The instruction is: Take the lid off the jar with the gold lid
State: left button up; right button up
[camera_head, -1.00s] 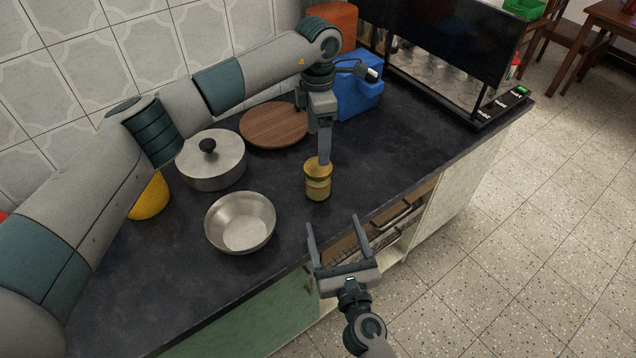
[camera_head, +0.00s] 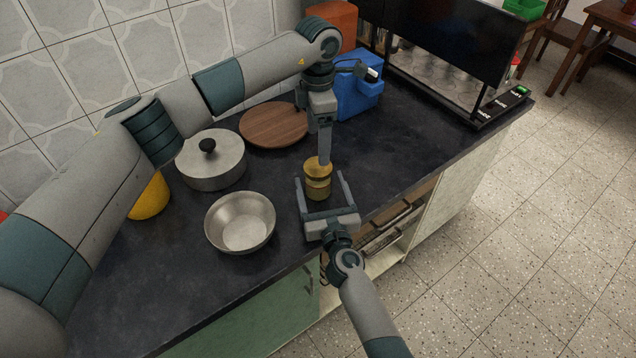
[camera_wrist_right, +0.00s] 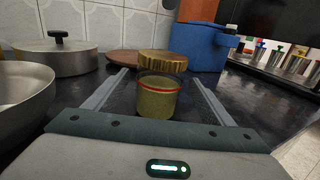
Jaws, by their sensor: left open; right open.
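The jar (camera_head: 318,189) with the gold lid (camera_head: 318,165) stands upright on the dark counter. In the right wrist view the jar (camera_wrist_right: 156,103) shows a greenish-yellow body with a red line under the gold lid (camera_wrist_right: 162,62). My right gripper (camera_head: 322,180) is open, low over the counter, with one finger on each side of the jar body and gaps on both sides. My left gripper (camera_head: 321,150) is open and comes down from above at the lid. Its fingertips overlap the lid in the head view, and whether they touch it I cannot tell.
A metal bowl (camera_head: 241,222) and a lidded steel pot (camera_head: 213,165) stand left of the jar. A round wooden board (camera_head: 274,125) and a blue box (camera_head: 358,97) are behind. Steel tumblers (camera_wrist_right: 298,62) stand at the right. The counter right of the jar is clear.

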jog(key=shift+x, duration=1.45)
jog(key=shift+c, duration=0.7)
grip_shut()
pick_arm(q)
jog(key=m, duration=0.7)
jog(key=shift+d, duration=0.1)
jog(key=m, duration=1.3)
jog(key=shift+m, duration=0.3)
jog(key=m, duration=0.6)
